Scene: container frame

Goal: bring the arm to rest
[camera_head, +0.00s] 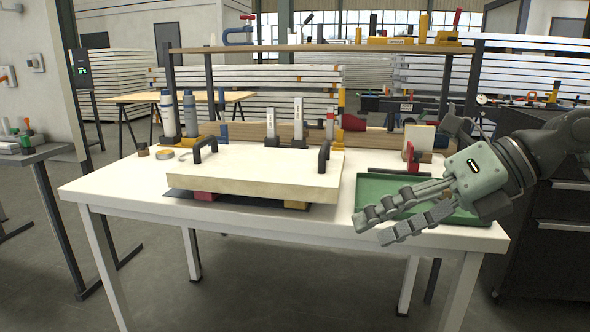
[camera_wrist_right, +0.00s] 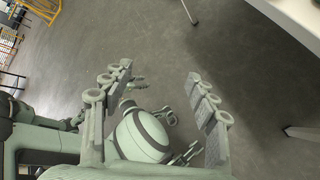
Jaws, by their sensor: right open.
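My right gripper (camera_head: 385,224) comes in from the right in the head view. Its two fingers are apart and empty, pointing left over the front right part of the white table (camera_head: 270,229), in front of the green tray (camera_head: 369,188). In the right wrist view the open fingers of the right gripper (camera_wrist_right: 167,80) have only the grey floor and parts of my own body between and beyond them. My left gripper does not show in either view.
A pale slab (camera_head: 258,176) with two black handles lies raised on blocks on the table. Bottles (camera_head: 190,113) and upright tools stand behind it, under a shelf (camera_head: 310,47). A dark cabinet (camera_head: 540,220) stands at the right. The table's front edge is clear.

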